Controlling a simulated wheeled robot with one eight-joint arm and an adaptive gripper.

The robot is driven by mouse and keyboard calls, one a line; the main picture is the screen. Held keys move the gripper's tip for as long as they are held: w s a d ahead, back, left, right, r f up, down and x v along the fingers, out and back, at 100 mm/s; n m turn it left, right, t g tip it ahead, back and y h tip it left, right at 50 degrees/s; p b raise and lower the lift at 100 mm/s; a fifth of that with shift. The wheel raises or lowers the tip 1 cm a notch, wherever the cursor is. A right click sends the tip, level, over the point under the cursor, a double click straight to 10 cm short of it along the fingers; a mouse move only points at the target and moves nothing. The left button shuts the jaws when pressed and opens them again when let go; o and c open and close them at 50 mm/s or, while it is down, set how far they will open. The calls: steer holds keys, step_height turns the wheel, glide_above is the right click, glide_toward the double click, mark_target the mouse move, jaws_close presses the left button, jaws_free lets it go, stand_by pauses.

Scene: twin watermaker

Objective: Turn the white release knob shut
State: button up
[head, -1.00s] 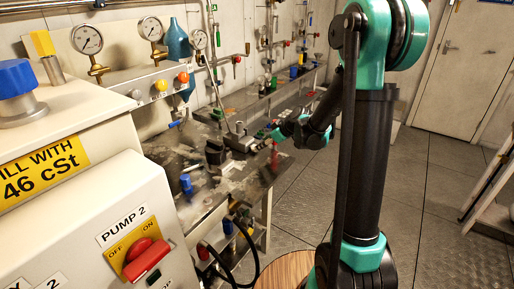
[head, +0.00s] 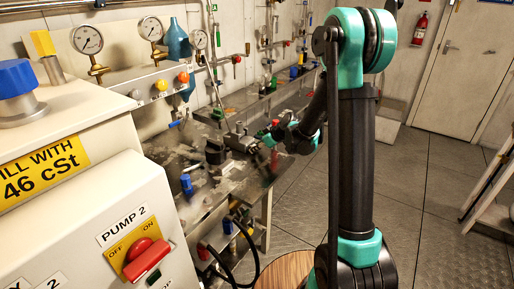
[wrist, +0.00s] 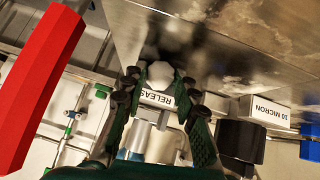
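The white release knob (wrist: 160,74) shows in the wrist view as a pale, faceted knob just ahead of my fingertips. A white label reading RELEASE (wrist: 158,98) appears upside down beside it. My gripper (wrist: 160,86) is open, with one dark green finger on each side of the knob's line. I cannot tell whether either fingertip touches the knob. In the head view my gripper (head: 270,158) is small and dark over the bench edge, and I cannot make out the release knob there.
A large red bar (wrist: 38,90) stands close at the left of the wrist view. A black knob (wrist: 240,142) and a 10 MICRON label (wrist: 265,112) are to the right. The metal bench (head: 215,190) is cluttered. Open floor (head: 440,190) lies to the right.

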jaws_close()
steer(key=shift+w+d+m+g+y, duration=0.15)
steer(key=shift+m+g+y, duration=0.2)
steer(key=shift+g, duration=0.25)
steer(key=shift+m+g, duration=0.35)
steer(key=shift+g, duration=0.05)
steer(key=o, duration=0.6)
jaws_free()
steer(key=shift+y, duration=0.25)
steer(key=shift+c, duration=0.2)
steer(key=v, duration=1.2)
